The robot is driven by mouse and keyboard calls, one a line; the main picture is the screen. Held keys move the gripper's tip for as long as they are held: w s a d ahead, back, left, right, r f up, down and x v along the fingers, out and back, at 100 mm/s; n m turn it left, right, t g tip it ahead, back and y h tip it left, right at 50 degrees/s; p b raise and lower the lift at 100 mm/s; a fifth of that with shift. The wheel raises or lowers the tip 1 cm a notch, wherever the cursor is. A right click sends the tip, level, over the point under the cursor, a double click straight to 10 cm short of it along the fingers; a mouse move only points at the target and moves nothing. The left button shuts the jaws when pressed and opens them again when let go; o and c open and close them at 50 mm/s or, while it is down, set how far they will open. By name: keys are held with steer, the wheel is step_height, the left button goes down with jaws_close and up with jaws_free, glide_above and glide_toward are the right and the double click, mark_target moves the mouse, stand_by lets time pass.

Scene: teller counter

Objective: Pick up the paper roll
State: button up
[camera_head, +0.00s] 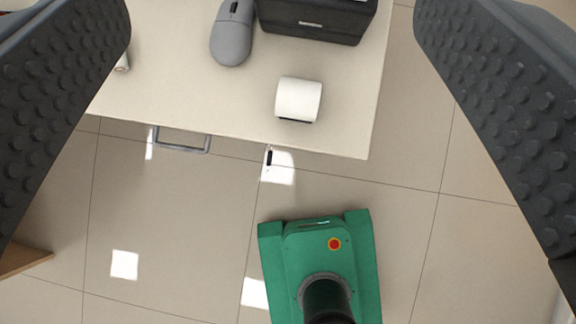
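A short white paper roll (298,99) lies on the pale counter (190,95), close to its front edge and right corner. A dark gap or shadow shows along its lower edge. My gripper (272,110) shows as two dark studded fingers at the left and right sides of the picture. They are spread wide, with nothing between them. The roll appears between the fingers, apart from both, and I look down on it from above.
A grey computer mouse (232,36) lies left of the roll. A black box (318,18) stands behind it. A small white cylinder (122,62) is partly hidden by the left finger. A drawer handle (182,140) sticks out from the counter's front. My green base is below on the tiled floor.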

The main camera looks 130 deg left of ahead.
mark_target(298, 98)
steer(key=w+f+g, duration=0.1)
steer(key=f+g, duration=0.1)
steer(key=f, duration=0.8)
steer(key=w+d+f+m+g+b, duration=0.1)
steer(key=w+f, duration=0.1)
steer(key=f, duration=0.9)
steer(key=w+f+m+g+b, duration=0.1)
steer(key=w+f+g, duration=0.1)
steer(key=f, duration=0.9)
steer(key=shift+w+d+f+g+h, duration=0.2)
steer(key=shift+d+g+h, duration=0.1)
steer(key=shift+h, duration=0.1)
steer(key=shift+r, duration=0.1)
steer(key=shift+c, duration=0.4)
steer(key=c, duration=1)
